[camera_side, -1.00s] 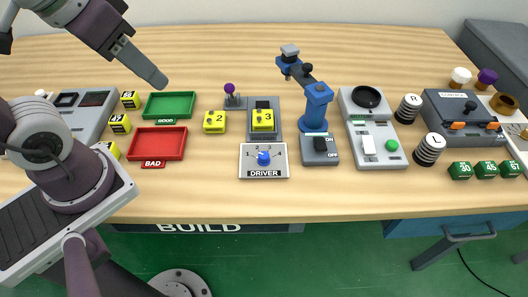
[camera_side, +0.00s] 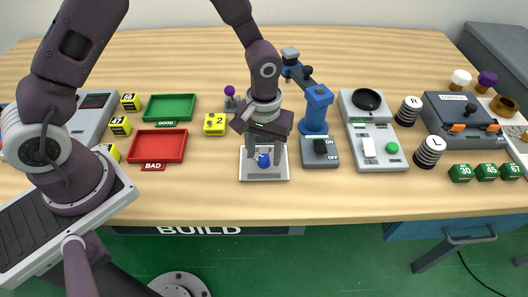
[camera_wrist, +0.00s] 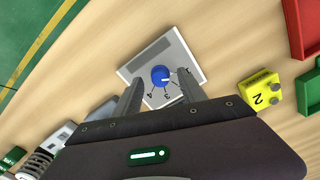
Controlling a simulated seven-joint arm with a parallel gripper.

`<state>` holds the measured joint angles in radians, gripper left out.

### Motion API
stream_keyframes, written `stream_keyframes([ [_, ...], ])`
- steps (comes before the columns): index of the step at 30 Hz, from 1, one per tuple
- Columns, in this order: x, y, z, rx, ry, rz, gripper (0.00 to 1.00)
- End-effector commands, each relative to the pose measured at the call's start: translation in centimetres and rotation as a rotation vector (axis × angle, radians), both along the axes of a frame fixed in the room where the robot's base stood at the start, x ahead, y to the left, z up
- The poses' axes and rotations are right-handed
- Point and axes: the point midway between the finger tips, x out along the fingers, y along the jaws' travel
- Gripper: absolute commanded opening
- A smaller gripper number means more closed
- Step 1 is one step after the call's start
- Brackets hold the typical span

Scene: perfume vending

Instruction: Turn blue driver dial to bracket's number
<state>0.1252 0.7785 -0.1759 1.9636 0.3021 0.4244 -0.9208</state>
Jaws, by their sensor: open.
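The blue driver dial (camera_side: 264,160) sits on the white driver panel (camera_side: 284,176). It also shows in the wrist view (camera_wrist: 161,75), with printed numbers around it; a small pale mark shows on the knob, but I cannot tell surely which number it points to. My gripper (camera_side: 265,157) points down over the panel, open, with one finger on each side of the dial. In the wrist view the fingers (camera_wrist: 159,84) have a gap between them and the dial.
A yellow block marked 2 (camera_side: 214,124) is left of my gripper. A blue press-like arm (camera_side: 315,108) and an on/off switch (camera_side: 320,148) stand close on the right. Red (camera_side: 184,147) and green (camera_side: 192,107) trays lie to the left.

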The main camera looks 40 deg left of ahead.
Motion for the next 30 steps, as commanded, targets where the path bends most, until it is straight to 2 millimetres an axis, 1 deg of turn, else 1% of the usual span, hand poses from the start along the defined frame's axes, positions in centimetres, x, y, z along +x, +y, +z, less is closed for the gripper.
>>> stream_keyframes([
  [1, -0.06, 0.01, -0.47, 0.001, 0.003, 0.0, 0.48],
  [3, -0.01, 0.0, -0.76, 0.0, 0.0, 0.0, 0.48],
  [9, 0.0, 0.02, -0.79, 0.0, -0.001, 0.0, 0.48],
  [10, 0.0, 0.02, -0.78, 0.0, -0.001, 0.0, 0.45],
  [11, 0.0, 0.02, -0.78, 0.0, -0.001, 0.0, 0.39],
  [15, 0.0, 0.03, -0.77, 0.0, 0.0, 0.0, 0.11],
  [17, 0.0, 0.03, -0.76, 0.0, 0.0, 0.0, 0.0],
  [25, 0.0, 0.03, -0.74, 0.0, 0.0, -0.015, 0.0],
  [30, 0.0, 0.03, -0.73, 0.0, 0.0, -0.08, 0.0],
])
